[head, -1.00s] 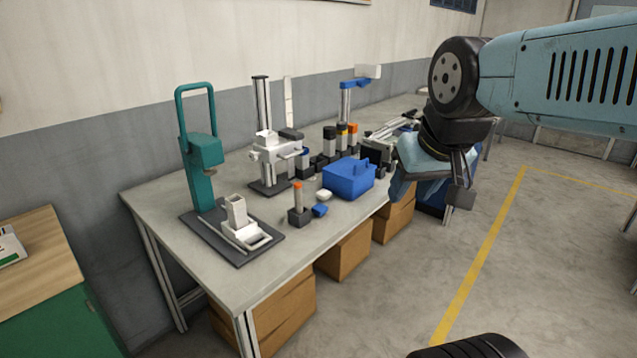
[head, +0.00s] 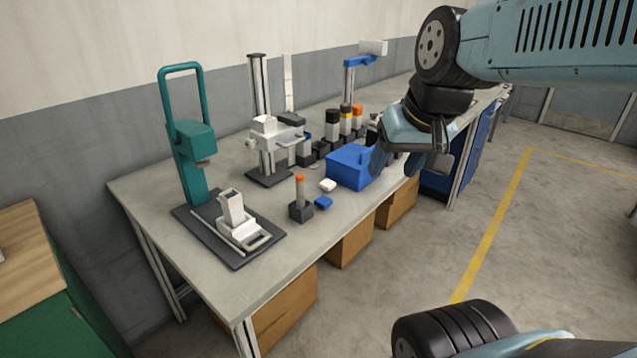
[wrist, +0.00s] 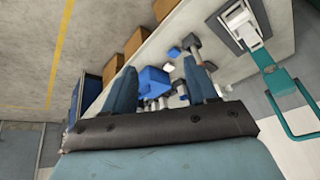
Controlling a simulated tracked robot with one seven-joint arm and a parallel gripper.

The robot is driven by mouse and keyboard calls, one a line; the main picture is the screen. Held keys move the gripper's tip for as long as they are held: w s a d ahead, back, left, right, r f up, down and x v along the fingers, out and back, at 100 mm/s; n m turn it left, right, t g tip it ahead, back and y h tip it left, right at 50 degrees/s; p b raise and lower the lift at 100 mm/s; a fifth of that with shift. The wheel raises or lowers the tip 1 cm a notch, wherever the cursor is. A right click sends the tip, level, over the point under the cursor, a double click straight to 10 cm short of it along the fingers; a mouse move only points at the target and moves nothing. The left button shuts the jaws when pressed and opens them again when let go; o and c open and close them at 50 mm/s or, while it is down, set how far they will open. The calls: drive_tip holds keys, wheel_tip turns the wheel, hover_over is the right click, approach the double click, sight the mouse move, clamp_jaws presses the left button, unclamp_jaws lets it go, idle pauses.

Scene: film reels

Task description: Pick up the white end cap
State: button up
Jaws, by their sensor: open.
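A small white end cap (head: 327,185) lies on the grey workbench (head: 268,282), just left of the blue box and behind a small blue block. In the wrist view the white end cap (wrist: 175,52) is a small pale shape beyond my fingers. My gripper (head: 382,172) hangs at the right side of the blue box in the head view, apart from the cap. Its two fingers stand well apart in the wrist view (wrist: 160,85), open with nothing held.
The blue box (head: 350,168) stands beside the cap. A small blue block (head: 323,203) and an orange-tipped post (head: 299,191) are near it. A teal press (head: 192,150) stands left and a white fixture (head: 270,132) behind. The bench's front is clear.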

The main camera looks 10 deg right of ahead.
drive_tip(key=w+a+f+m+g+y, duration=0.3)
drive_tip(key=w+a+f+m+y, duration=0.1)
drive_tip(key=w+f+m+y, duration=0.15)
drive_tip(key=m+t+y, duration=0.2)
drive_tip(key=m+t, duration=0.7)
drive_tip(key=m, duration=1.4)
approach(333, 187)
drive_tip(key=shift+n+h, duration=0.25)
drive_tip(key=x, duration=0.8)
drive_tip(key=shift+w+a, duration=0.15)
drive_tip(key=shift+a, duration=0.25)
drive_tip(key=c, duration=0.8)
